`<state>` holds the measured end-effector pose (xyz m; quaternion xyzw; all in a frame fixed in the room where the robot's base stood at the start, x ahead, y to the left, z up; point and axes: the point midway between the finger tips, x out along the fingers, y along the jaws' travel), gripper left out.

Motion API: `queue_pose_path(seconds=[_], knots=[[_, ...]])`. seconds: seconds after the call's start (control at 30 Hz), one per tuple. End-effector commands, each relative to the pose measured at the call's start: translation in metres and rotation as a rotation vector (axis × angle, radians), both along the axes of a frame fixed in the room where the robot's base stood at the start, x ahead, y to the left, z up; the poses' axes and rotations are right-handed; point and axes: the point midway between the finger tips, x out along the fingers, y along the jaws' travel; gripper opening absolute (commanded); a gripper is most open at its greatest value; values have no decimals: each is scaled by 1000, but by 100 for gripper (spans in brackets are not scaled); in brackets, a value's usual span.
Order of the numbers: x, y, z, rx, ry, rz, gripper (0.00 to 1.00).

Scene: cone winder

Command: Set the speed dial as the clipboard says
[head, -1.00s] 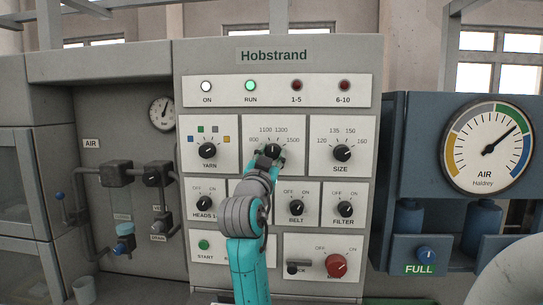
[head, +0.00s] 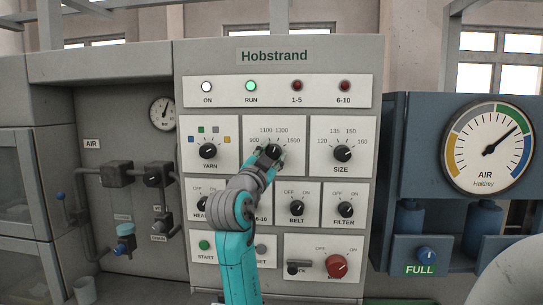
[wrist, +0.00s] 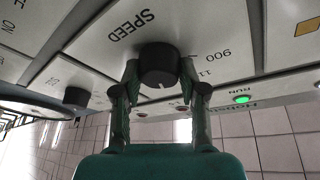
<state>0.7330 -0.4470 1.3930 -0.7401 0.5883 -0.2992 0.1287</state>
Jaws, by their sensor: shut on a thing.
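The speed dial (head: 274,150) is a black knob on a white plate, with scale figures around it, in the upper middle of the Hobstrand panel. In the wrist view the dial (wrist: 158,62) sits under the word SPEED, seen upside down, and a pale mark shows on its face. I cannot tell exactly which figure it points to. My gripper (wrist: 158,78) has one finger on each side of the knob and is shut on it. In the head view my gripper (head: 268,156) partly covers the dial. The clipboard is in neither view.
The yarn dial (head: 208,151) is to the left and the size dial (head: 342,153) to the right. Smaller switches and a red main knob (head: 337,266) lie below. The run lamp (head: 251,86) glows green. A blue air unit (head: 393,150) stands at the right.

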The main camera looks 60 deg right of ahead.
Motion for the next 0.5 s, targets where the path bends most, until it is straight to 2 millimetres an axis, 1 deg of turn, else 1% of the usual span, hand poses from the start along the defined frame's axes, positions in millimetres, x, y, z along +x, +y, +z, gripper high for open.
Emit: queue_pose_path(seconds=[0.03, 0.07, 0.1, 0.13, 0.17, 0.5], knots=[[1, 0, -1, 1, 1, 1, 7], [0, 0, -1, 1, 1, 1, 44], [0, 0, -1, 1, 1, 1, 54], [1, 0, -1, 1, 1, 1, 62], [0, 0, -1, 1, 1, 1, 67], [0, 2, -1, 0, 1, 1, 67]])
